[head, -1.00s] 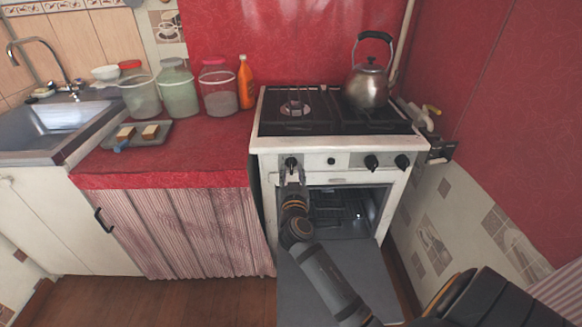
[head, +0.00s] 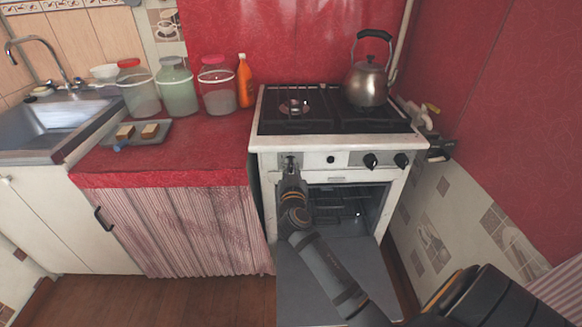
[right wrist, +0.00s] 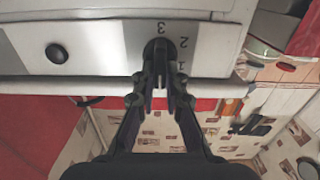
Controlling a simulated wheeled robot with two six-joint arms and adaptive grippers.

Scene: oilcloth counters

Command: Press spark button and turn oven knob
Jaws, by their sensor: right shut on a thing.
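The white stove (head: 262,150) has a front panel with several dark controls. My right gripper (head: 290,165) is at the leftmost knob, which it mostly covers in the head view. In the right wrist view, the gripper (right wrist: 160,98) is shut on the black oven knob (right wrist: 158,48), with numerals printed beside it. A small round black button (head: 331,160), apparently the spark button, sits to the right of that knob. A round black control also shows at left in the right wrist view (right wrist: 57,53). My left gripper is not in view.
The oven door (head: 300,298) hangs open below my right arm. A kettle (head: 367,84) stands at the back right of the hob. Jars, an orange bottle (head: 245,82) and a tray (head: 154,138) stand on the red counter (head: 200,155) to the left.

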